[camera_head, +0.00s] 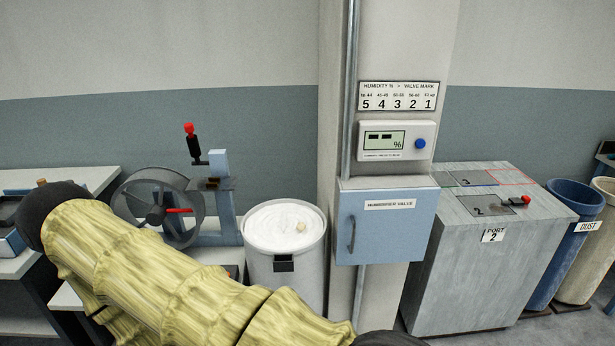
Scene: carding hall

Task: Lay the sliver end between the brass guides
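A white can (254,237) stands on the floor left of the pillar, filled with white sliver (275,222). A small cream-coloured tip (300,226) lies on top of the sliver, right of centre; it looks like the sliver end. Left of the can, a blue-grey stand (219,163) carries a small brass-coloured piece (212,183) on a dark bracket, probably the brass guides; the gap between them is too small to make out. My arm, in a yellowish sleeve, crosses the lower left. My gripper is not in view.
A spoked wheel (130,209) with a red handle and a red-knobbed lever (193,145) adjoin the stand. A blue valve box (388,225) hangs on the pillar beside the can. A grey cabinet (452,270) and bins (573,204) stand right. A bench (95,178) is left.

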